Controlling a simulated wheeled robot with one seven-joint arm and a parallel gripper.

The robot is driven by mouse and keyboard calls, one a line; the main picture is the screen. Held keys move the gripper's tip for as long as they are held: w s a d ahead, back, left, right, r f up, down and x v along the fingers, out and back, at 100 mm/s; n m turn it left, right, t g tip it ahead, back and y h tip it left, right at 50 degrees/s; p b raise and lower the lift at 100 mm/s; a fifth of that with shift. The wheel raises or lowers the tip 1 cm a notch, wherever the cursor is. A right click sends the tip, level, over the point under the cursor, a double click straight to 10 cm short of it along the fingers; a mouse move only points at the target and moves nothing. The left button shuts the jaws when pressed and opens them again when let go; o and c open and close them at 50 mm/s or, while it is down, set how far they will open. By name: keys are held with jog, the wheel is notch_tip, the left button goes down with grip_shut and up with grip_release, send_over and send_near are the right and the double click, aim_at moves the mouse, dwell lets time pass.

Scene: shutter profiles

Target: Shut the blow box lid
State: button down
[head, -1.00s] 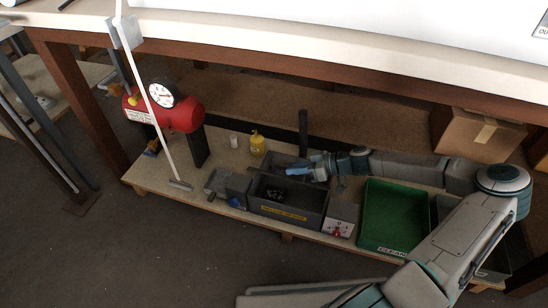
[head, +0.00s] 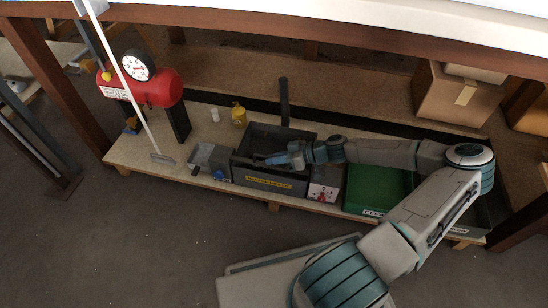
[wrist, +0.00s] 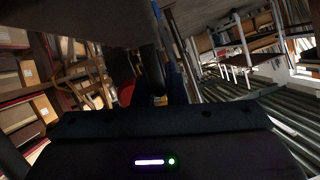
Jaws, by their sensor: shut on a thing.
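The blow box (head: 262,181) is the dark grey box with a yellow label on its front, standing on the low shelf. Its lid (head: 280,136) seems to be the dark panel over the rear of the box; its exact tilt is hard to tell. My gripper (head: 268,160) reaches in from the right, low over the box, with its blue fingers pointing left. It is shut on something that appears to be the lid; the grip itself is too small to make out. In the wrist view, the dark gripper body fills the bottom and the lid is not clear.
A dark post (head: 284,100) stands behind the box. A red tank with a gauge (head: 145,88), a yellow bottle (head: 239,115) and a white cup (head: 215,115) are to the left. A green tray (head: 372,190) lies right, under my arm. The tabletop edge (head: 300,35) hangs above.

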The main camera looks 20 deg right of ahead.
jog(key=shift+d+f, duration=0.1)
jog(key=shift+d, duration=0.15)
jog(key=c, duration=1.5)
grip_release()
jog(key=shift+a, duration=0.1)
jog(key=p+v, duration=0.4)
jog(key=v, duration=0.9)
jog(key=shift+s+d+p, duration=0.2)
jog(key=shift+d+p, duration=0.15)
